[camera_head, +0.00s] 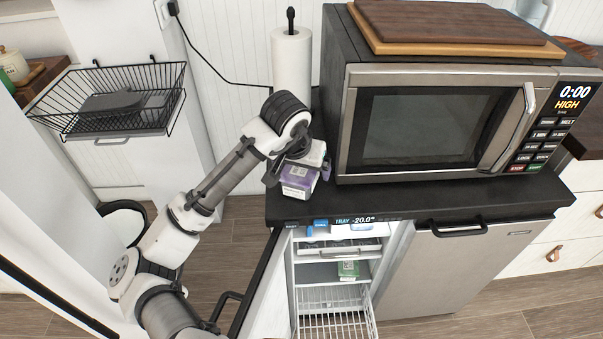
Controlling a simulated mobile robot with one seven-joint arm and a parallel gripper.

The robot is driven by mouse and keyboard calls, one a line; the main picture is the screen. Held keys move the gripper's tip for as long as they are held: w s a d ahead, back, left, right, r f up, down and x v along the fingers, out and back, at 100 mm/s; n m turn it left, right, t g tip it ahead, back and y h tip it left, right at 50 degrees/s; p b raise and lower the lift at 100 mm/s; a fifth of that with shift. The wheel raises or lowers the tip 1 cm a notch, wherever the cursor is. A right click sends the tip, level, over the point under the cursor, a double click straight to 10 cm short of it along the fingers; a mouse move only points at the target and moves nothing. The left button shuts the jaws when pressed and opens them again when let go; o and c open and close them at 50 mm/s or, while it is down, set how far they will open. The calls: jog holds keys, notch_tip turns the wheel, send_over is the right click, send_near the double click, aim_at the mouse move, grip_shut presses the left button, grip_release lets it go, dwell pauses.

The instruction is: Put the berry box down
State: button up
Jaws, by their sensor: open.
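The berry box (298,182) is a small purple and white carton at the left end of the black counter (420,197) above the fridge. My gripper (302,170) is over the box, with its jaws open around or beside it. The box appears to rest on the counter near its front left edge; the arm hides its back part, so exact contact with the jaws cannot be told.
A microwave (430,125) stands right of the box, with cutting boards (450,25) on top. A paper towel roll (291,65) stands behind. Below, the fridge door (262,290) is open, showing shelves and a green box (348,269). A wire basket (120,100) hangs left.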

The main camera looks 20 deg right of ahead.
jog(key=shift+f, duration=0.25)
dwell(0.3)
jog(key=c, duration=1.3)
jog(key=shift+c, duration=0.2)
jog(key=shift+r, duration=0.15)
